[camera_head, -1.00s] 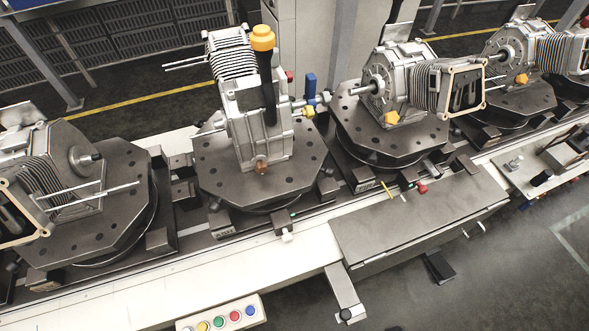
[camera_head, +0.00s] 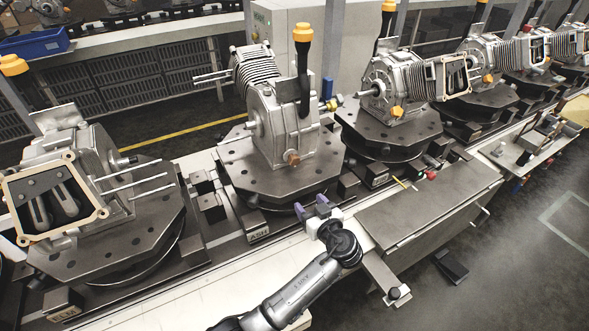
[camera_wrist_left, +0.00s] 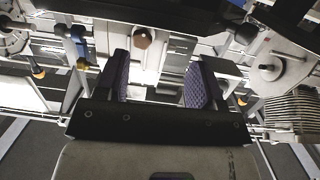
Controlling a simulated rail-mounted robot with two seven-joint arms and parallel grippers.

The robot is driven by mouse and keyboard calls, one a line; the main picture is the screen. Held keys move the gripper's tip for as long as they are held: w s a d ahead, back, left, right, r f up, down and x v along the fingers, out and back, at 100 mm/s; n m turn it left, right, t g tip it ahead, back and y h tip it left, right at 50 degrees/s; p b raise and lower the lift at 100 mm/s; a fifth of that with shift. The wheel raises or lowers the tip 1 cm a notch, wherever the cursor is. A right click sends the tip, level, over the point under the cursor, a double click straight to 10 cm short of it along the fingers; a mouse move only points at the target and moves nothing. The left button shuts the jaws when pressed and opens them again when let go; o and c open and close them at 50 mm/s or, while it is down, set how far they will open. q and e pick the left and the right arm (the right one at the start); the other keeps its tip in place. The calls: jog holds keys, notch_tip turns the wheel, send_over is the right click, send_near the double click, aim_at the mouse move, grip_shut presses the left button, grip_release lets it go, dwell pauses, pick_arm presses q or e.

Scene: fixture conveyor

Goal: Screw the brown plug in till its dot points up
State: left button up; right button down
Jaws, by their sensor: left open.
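The brown plug (camera_head: 293,158) sits low on the front face of the upright grey gearbox housing (camera_head: 272,125). In the left wrist view the plug (camera_wrist_left: 143,37) is a round brown head beyond the fingertips. The open left gripper (camera_wrist_left: 160,65) shows nothing between its fingers there. My right gripper is not in view.
The housing stands on a dark fixture plate (camera_head: 245,170) on the conveyor. Another housing (camera_head: 100,170) stands on the left, and several more to the right. A grey bench (camera_head: 430,205) is right of my left arm. A black, orange-topped handle (camera_head: 304,65) rises by the housing.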

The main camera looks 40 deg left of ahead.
aim_at(296, 162)
pick_arm(q)
jog(key=w+r+n+y, duration=0.2)
jog(key=w+r, duration=0.2)
jog(key=x, duration=0.4)
jog(key=b+x, duration=0.1)
jog(key=x, duration=0.8)
jog(key=shift+s+a+f, duration=0.2)
jog(key=shift+s+f, duration=0.05)
jog(key=shift+s, duration=0.15)
jog(key=c, duration=0.9)
